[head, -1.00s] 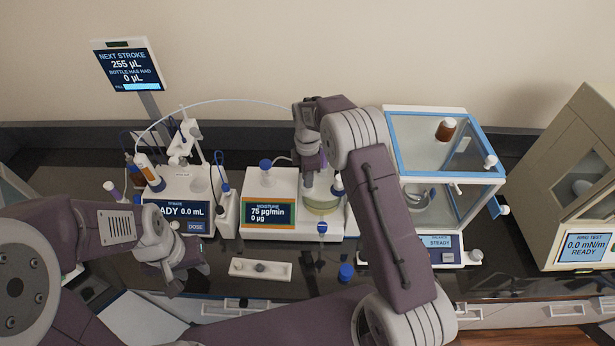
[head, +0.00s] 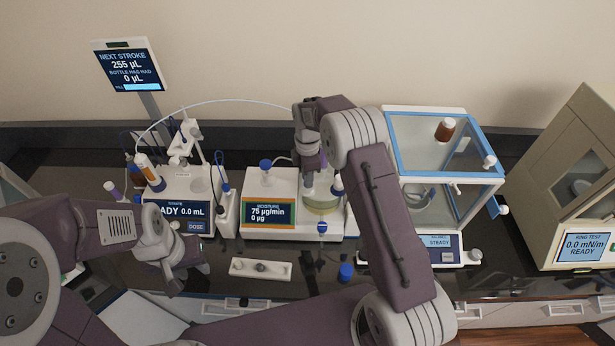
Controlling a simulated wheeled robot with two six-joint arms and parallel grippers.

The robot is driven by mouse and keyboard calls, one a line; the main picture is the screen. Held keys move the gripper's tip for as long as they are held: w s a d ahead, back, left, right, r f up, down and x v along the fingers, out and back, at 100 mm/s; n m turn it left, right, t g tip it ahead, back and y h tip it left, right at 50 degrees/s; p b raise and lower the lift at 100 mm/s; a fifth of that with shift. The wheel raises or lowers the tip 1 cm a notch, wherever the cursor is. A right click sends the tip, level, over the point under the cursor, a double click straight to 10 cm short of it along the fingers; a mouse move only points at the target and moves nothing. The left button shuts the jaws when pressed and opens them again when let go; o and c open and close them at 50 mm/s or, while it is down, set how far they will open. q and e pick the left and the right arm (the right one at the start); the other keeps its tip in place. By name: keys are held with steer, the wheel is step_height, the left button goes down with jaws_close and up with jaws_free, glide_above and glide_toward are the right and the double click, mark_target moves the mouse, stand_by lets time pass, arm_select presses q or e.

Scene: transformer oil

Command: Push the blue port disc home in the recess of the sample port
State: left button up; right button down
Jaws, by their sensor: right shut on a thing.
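My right gripper (head: 309,170) points down over the glass vessel (head: 322,203) of the moisture unit, its fingertips at the vessel's top. A small patch of blue shows at the fingertips, which I take for the blue port disc (head: 309,181); the fingers hide most of it. The sample port and its recess are hidden behind the gripper, so I cannot tell how deep the disc sits. My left gripper (head: 186,279) hangs empty above the front left of the bench, its fingers apart.
The moisture unit (head: 251,228) has blue-capped parts close beside the vessel. A glass-walled balance (head: 440,255) stands right of my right arm, a titrator (head: 176,213) to the left. A white holder (head: 260,269) and a blue-capped bottle (head: 346,272) stand in front.

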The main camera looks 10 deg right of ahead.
steer(key=shift+f+b, duration=0.6)
steer(key=shift+f, duration=0.3)
steer(key=c, duration=1.2)
jaws_free()
step_height(320, 180, up, 9)
steer(key=b, duration=0.3)
